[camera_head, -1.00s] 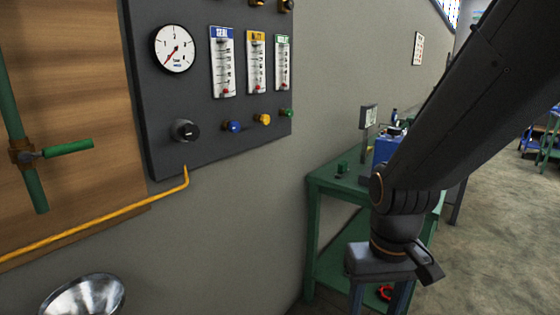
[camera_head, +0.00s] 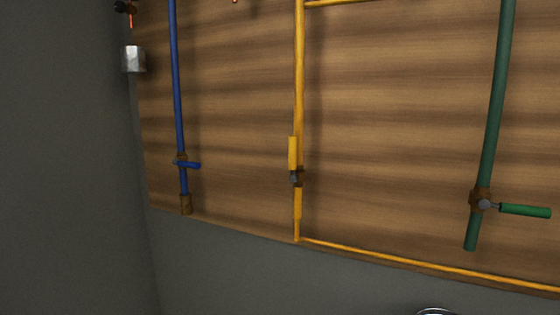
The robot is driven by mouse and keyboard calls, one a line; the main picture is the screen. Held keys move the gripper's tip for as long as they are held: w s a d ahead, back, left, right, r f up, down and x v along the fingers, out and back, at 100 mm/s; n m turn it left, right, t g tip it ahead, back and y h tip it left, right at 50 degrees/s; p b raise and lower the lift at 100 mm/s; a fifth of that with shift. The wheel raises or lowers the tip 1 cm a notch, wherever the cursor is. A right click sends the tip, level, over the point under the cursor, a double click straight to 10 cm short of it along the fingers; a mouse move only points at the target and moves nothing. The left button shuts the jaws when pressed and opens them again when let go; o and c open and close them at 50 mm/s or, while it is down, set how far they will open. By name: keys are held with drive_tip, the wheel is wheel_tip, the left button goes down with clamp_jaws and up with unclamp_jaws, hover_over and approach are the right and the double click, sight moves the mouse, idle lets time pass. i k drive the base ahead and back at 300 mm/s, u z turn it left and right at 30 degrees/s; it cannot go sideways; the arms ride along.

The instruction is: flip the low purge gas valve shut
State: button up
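Three pipes with lever valves run down a wooden board. The yellow valve lever (camera_head: 293,153) stands upright, in line with the yellow pipe (camera_head: 299,80), above a dark valve body (camera_head: 296,179). The blue valve lever (camera_head: 188,165) points right, across the blue pipe (camera_head: 178,90). The green valve lever (camera_head: 525,210) also points right, across the green pipe (camera_head: 494,110). No label is visible to tell which valve is the low purge gas valve. My gripper and arm are out of view.
The wooden board (camera_head: 400,130) fills most of the view, with a grey wall (camera_head: 70,180) at left and below. A thin yellow pipe (camera_head: 430,267) runs right along the board's lower edge. A metal cup-like fitting (camera_head: 133,59) is at upper left. A shiny rim (camera_head: 436,311) shows at the bottom.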

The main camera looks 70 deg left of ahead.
sight(292, 139)
drive_tip(key=u, duration=2.65)
drive_tip(key=k, duration=0.65)
drive_tip(key=u, duration=0.85)
drive_tip(key=i, duration=1.35)
drive_tip(key=z, duration=0.25)
